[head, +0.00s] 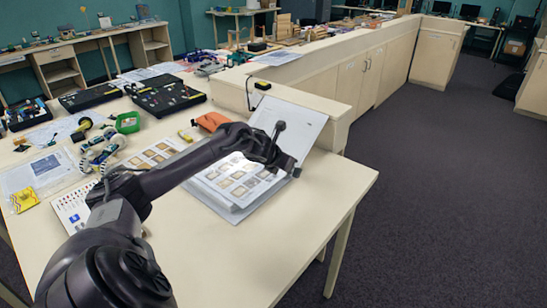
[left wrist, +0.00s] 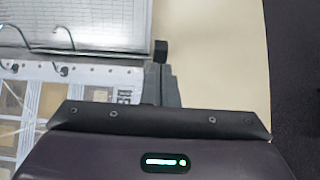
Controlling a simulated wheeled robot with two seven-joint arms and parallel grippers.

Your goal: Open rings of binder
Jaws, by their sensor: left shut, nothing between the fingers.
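The binder lies open on the pale table; its picture page (head: 236,184) faces up and its pale cover (head: 300,118) slopes up behind. The left wrist view shows the picture page (left wrist: 100,97) below and a lined sheet (left wrist: 100,18) above. Thin metal rings (left wrist: 65,40) run between them; I cannot tell whether they are open or closed. My left gripper (head: 290,166) is over the right end of the binder's spine. Its fingers (left wrist: 163,72) are shut and empty, beside the rings' right end; contact is unclear. The arm hides part of the binder. My right gripper is not in view.
The table (head: 262,250) is clear to the front and right. An orange item (head: 211,121), a green bowl (head: 127,122), black parts trays (head: 165,95) and loose sheets lie behind and left. A low partition (head: 345,60) stands behind the binder.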

